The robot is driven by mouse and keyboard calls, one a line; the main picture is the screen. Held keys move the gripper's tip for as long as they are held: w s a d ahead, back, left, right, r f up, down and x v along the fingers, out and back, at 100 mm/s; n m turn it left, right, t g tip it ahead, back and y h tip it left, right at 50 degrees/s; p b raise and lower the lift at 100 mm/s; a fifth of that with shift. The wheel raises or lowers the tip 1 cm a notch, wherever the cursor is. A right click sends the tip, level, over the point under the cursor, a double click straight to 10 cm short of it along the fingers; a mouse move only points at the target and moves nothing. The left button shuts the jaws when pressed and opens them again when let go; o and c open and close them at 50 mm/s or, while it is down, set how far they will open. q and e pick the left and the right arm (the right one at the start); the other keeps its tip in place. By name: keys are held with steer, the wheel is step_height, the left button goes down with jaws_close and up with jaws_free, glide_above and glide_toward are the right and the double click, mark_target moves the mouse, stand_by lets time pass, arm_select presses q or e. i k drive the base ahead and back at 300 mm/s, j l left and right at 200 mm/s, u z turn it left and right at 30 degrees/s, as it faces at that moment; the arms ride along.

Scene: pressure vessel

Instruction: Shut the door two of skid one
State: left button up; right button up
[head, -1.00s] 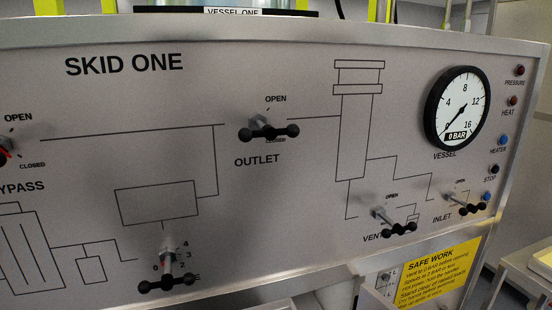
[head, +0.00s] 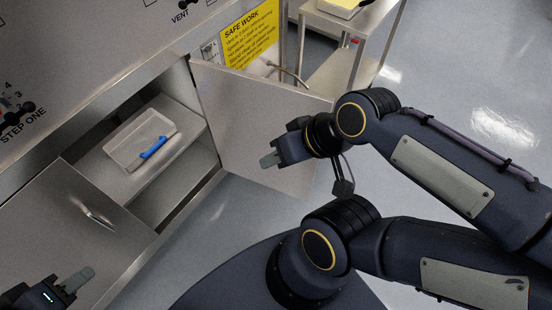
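A grey metal cabinet door (head: 235,105) under the skid panel stands wide open, swung out to the right. Its curved bar handle (head: 287,72) shows at its upper edge. No door number is readable. A second door (head: 55,225), with its own handle (head: 98,217), looks closed at the left. My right gripper (head: 268,160) is in front of the open door's inner face; I cannot tell whether it touches. My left gripper (head: 78,279) is at the bottom left, by the closed door. For both grippers, the finger gap is not visible. Neither appears to hold anything.
The open compartment has a shelf (head: 185,130) with a clear tray (head: 140,135) and a blue-handled item (head: 158,147). A yellow safe work sign (head: 248,35) is behind the open door. A metal cart (head: 335,65) stands at the back right. Grey floor (head: 475,70) is clear beyond my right arm.

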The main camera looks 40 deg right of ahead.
mark_target(245, 112)
steer(key=k+l+u, duration=0.1)
steer(key=u, duration=1.35)
steer(key=k+l, duration=0.2)
steer(key=l, duration=0.25)
steer(key=k+l, duration=0.25)
steer(key=l, duration=0.2)
steer(key=k+l+u, duration=0.1)
steer(key=l, duration=0.35)
steer(key=k+l, duration=0.6)
steer(key=l, duration=1.3)
steer(key=k+u, duration=0.25)
steer(key=k, duration=0.15)
